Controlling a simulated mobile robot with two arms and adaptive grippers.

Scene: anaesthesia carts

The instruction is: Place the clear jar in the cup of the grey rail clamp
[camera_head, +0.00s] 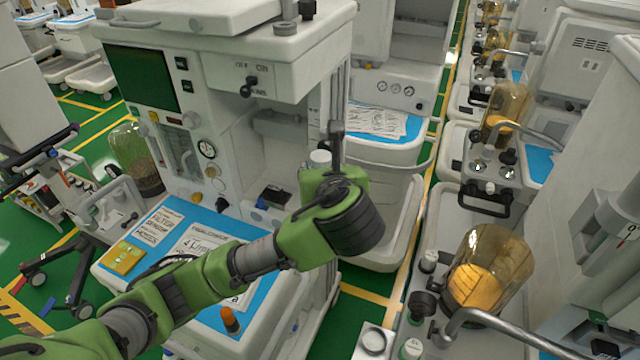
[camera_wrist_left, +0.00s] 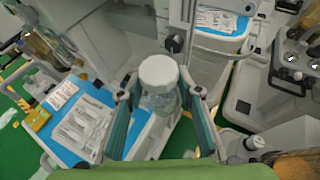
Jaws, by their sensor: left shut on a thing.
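The clear jar (camera_wrist_left: 159,100) has a white lid and sits between the two fingers of my left gripper (camera_wrist_left: 158,92) in the left wrist view. The gripper is shut on it. In the head view only the jar's white lid (camera_head: 320,158) shows clearly, just above my green wrist, which hides the fingers and most of the jar. A dark grey upright fitting (camera_head: 337,140) stands close behind the jar at the cart's side; it may be the rail clamp. I cannot make out its cup. My right gripper is not in view.
The anaesthesia cart (camera_head: 220,130) stands left of the jar. A second cart with papers (camera_head: 375,120) stands behind. An amber jar (camera_head: 490,265) stands at the right.

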